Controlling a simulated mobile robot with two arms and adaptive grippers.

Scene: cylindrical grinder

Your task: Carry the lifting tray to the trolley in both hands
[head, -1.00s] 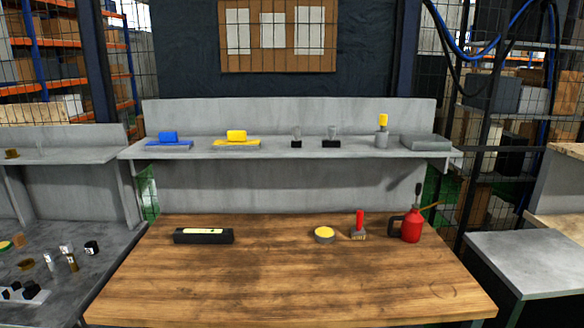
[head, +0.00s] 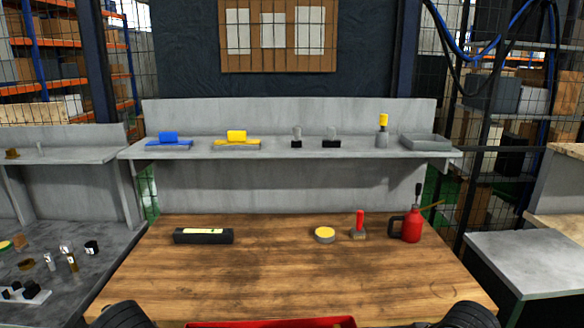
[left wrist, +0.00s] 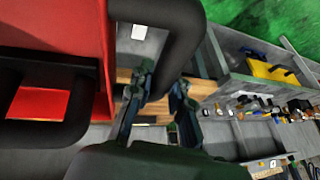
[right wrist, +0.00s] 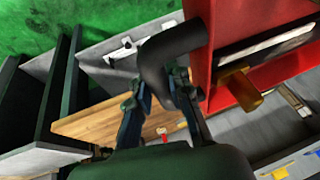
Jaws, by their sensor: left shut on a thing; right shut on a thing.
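The red lifting tray (head: 270,322) shows as a strip of rim at the bottom edge of the head view, in front of the wooden bench. In the left wrist view its red side (left wrist: 75,30) carries a black handle (left wrist: 185,45), and my left gripper (left wrist: 163,88) is shut on that handle. In the right wrist view my right gripper (right wrist: 163,85) is shut on another black handle (right wrist: 172,45) beside the red wall (right wrist: 200,85). A brass-coloured peg (right wrist: 240,88) shows against the tray there. Most of the tray is hidden. I cannot pick out the trolley.
The wooden bench (head: 280,275) holds a black box (head: 203,236), a yellow-topped tin (head: 324,235), a red-handled tool (head: 359,224) and a red oil can (head: 411,228). A grey shelf (head: 290,150) stands behind. A grey-topped table (head: 530,262) is at right.

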